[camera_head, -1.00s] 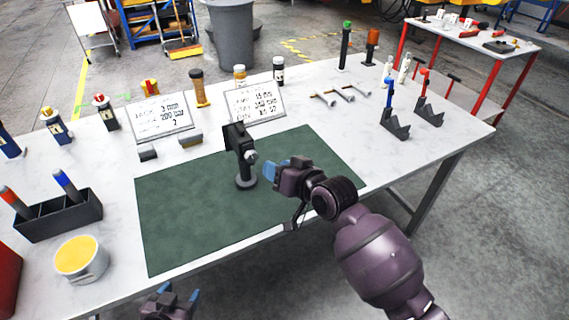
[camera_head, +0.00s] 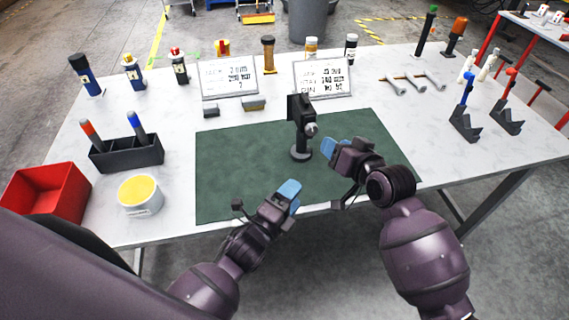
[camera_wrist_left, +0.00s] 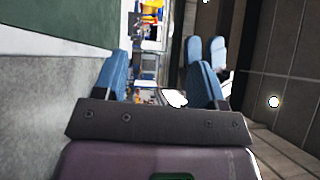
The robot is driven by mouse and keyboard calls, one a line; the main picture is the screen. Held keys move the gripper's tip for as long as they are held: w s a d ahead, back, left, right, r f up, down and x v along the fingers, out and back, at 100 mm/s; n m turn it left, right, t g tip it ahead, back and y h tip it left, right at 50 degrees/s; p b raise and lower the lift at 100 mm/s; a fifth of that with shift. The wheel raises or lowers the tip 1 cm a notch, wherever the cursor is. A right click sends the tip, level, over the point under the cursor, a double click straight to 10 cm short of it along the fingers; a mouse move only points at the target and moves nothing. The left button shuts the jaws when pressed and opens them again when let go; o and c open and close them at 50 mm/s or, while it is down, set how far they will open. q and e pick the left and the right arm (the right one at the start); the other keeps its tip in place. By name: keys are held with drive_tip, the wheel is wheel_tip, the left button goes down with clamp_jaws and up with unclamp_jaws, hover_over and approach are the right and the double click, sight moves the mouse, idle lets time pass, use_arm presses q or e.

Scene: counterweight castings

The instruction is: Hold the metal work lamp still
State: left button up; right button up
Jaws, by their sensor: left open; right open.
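The metal work lamp (camera_head: 301,128) is a dark lamp on a round base. It stands upright on the green mat (camera_head: 235,165). My right gripper (camera_head: 335,150) is open just right of the lamp, its blue fingertips pointing at it without visible contact. My left gripper (camera_head: 289,196) is over the mat's front edge, below and in front of the lamp, apart from it. In the left wrist view its two blue fingers (camera_wrist_left: 160,80) are spread with nothing between them; the lamp is not seen there.
A red bin (camera_head: 45,192), a yellow-topped tin (camera_head: 139,193) and a black holder (camera_head: 128,157) with two markers fill the left side. Two sign boards (camera_head: 228,78) and several bottles line the back. Wrenches (camera_head: 412,82) and black stands (camera_head: 465,122) are at right. The mat's left part is clear.

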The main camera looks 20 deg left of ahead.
use_arm(q)
drive_tip(key=w+m, duration=0.4)
drive_tip(key=m, duration=0.2)
drive_tip(key=m+y, duration=0.2)
drive_tip(key=m, duration=0.7)
approach(299, 145)
drive_tip(key=shift+w+d+r, duration=0.15)
drive_tip(key=shift+d+r, duration=0.25)
drive_tip(key=shift+d, duration=0.15)
drive_tip(key=shift+w+a+f+m, duration=0.3)
drive_tip(key=shift+w+a+m, duration=0.05)
drive_tip(key=shift+w+m, duration=0.25)
drive_tip(key=shift+w+d, duration=0.25)
drive_tip(key=shift+w, duration=1.5)
drive_tip(key=shift+w+d, duration=0.25)
drive_tip(key=shift+w, duration=1.5)
drive_tip(key=shift+w+d, duration=0.25)
drive_tip(key=shift+w, duration=1.5)
drive_tip(key=shift+c, duration=0.2)
